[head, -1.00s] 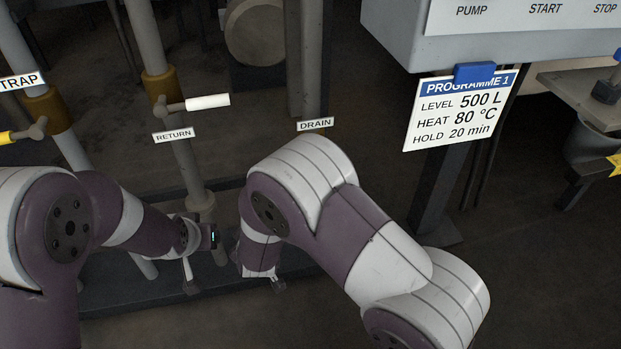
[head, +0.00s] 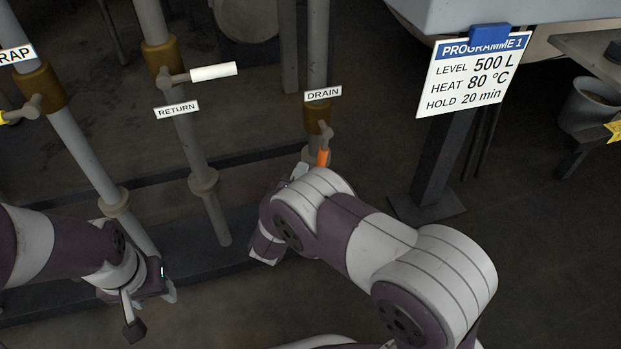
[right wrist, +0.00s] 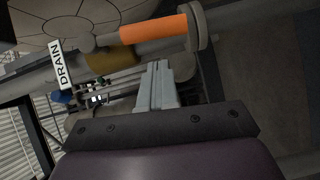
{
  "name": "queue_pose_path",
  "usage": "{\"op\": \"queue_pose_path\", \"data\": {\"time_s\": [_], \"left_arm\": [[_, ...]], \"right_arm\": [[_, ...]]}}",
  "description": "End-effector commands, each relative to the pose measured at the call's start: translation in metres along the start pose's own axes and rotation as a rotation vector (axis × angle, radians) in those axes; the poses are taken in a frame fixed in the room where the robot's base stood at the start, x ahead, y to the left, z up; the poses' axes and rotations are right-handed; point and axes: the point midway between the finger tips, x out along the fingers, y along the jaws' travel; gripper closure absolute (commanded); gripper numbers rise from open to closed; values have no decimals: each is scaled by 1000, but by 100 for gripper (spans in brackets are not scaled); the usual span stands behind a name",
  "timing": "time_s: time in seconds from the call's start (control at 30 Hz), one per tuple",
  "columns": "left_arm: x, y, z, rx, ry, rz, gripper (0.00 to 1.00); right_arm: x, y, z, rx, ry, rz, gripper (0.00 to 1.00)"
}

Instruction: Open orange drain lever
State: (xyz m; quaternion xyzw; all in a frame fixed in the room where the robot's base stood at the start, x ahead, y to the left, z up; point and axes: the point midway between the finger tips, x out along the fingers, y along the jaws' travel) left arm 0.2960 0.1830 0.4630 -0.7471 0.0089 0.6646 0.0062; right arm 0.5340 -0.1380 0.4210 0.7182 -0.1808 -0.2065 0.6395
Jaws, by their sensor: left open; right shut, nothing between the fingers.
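The orange drain lever (head: 322,157) hangs downward from its grey pivot below the DRAIN label (head: 323,94) in the head view. In the right wrist view the orange lever (right wrist: 153,29) lies across the top, along the drain pipe. My right gripper (right wrist: 156,68) is shut and empty, its fingertips just short of the lever with a visible gap. In the head view the right gripper (head: 299,171) shows beside the lever, partly hidden by my own arm. My left gripper (head: 151,307) is open and empty at the lower left, far from the lever.
The RETURN pipe has a white lever (head: 213,72) pointing right. The TRAP pipe with a yellow lever (head: 10,117) stands at far left. A programme sign (head: 474,73) and its post stand right of the drain. Floor (head: 540,250) at right is clear.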

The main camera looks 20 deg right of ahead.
Motion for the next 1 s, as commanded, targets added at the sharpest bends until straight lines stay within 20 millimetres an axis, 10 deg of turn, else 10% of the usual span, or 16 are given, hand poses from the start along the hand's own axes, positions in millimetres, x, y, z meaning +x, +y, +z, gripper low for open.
{"op": "queue_pose_path", "data": {"time_s": [0.57, 1.0], "left_arm": [[17, 0, 2, 0, 1, 0, 50], [-8, 0, -1, 0, 1, 0, 50]], "right_arm": [[19, 0, 20, 0, 1, -1, 100], [33, -1, 37, -122, -4, 84, 100]]}}
